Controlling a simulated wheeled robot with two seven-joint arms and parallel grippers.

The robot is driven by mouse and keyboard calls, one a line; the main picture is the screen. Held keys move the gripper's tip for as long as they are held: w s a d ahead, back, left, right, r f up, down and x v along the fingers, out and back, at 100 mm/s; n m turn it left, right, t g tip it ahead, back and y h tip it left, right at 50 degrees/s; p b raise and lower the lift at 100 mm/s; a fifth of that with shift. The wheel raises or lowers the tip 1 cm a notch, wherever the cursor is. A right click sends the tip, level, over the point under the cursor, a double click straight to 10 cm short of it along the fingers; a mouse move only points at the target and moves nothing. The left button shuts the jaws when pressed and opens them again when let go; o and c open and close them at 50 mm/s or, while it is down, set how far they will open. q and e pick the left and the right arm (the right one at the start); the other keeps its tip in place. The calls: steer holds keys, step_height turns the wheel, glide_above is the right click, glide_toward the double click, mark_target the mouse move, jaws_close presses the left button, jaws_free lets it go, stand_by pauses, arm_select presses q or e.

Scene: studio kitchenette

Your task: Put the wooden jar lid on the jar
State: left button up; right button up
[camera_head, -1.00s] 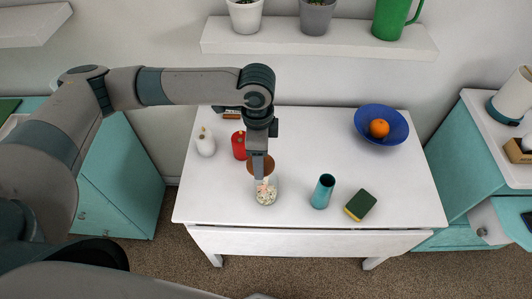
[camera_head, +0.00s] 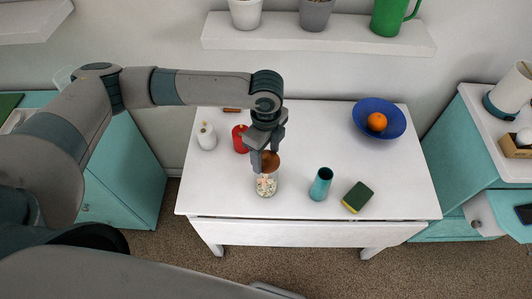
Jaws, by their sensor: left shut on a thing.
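The jar (camera_head: 266,186) is clear glass with pale and pinkish contents, and stands upright on the white table (camera_head: 230,190). The round brown wooden lid (camera_head: 272,160) is at the fingertips of my left gripper (camera_head: 264,163), which comes down from above and is shut on it. The lid shows just above and behind the jar's top, partly hidden by the fingers. I cannot tell whether it touches the rim. My right gripper is not in view.
A red container (camera_head: 240,139) and a white bottle (camera_head: 206,136) stand left of the gripper. A teal cup (camera_head: 321,184) and a green-yellow sponge (camera_head: 357,197) are right of the jar. A blue bowl (camera_head: 396,113) with an orange (camera_head: 377,122) is at the back right.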

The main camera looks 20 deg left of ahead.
mark_target(266, 165)
arm_select(q)
steer(key=shift+f+b, duration=2.25)
steer(key=shift+b, duration=0.25)
steer(key=shift+f, duration=0.6)
steer(key=shift+r+p, duration=0.1)
steer(key=shift+p, duration=1.05)
steer(key=shift+f+p, duration=0.5)
steer(key=shift+p, duration=0.15)
stand_by(1.1)
stand_by(0.3)
steer(key=o, duration=1.6)
steer(key=shift+o, duration=0.2)
